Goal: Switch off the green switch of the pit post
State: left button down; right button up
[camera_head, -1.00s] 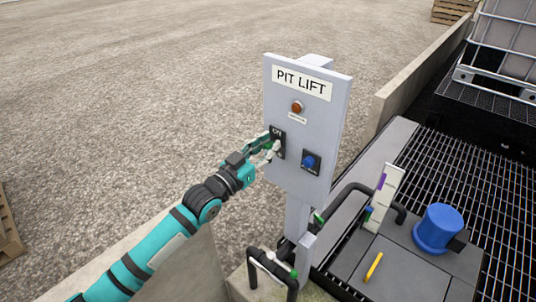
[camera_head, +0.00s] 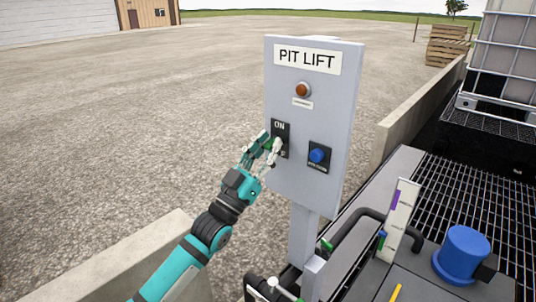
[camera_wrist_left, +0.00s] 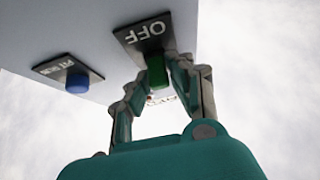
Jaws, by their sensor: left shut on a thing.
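The pit post is a light grey panel (camera_head: 300,185) labelled PIT LIFT on a grey upright. Its green switch (camera_wrist_left: 156,71) sits on a dark plate; the OFF end of the plate (camera_wrist_left: 146,34) shows in the left wrist view, and the ON end shows in the head view. My left gripper (camera_head: 270,144) is at the switch from the left, and in the wrist view its fingers (camera_wrist_left: 160,88) are closed around the green lever. The fingers hide part of the lever, and I cannot tell its exact position. My right gripper is not in view.
A blue knob (camera_head: 318,156) sits right of the switch and an orange-red lamp (camera_head: 303,90) above it. Low concrete walls (camera_head: 115,262) flank the post. A white gauge board (camera_head: 401,215) and a blue cap (camera_head: 462,252) stand at right beside the grating.

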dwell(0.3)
pick_arm(q)
jog(key=c, duration=1.2)
grip_release()
jog(key=v, duration=1.2)
jog(key=shift+f, duration=0.1)
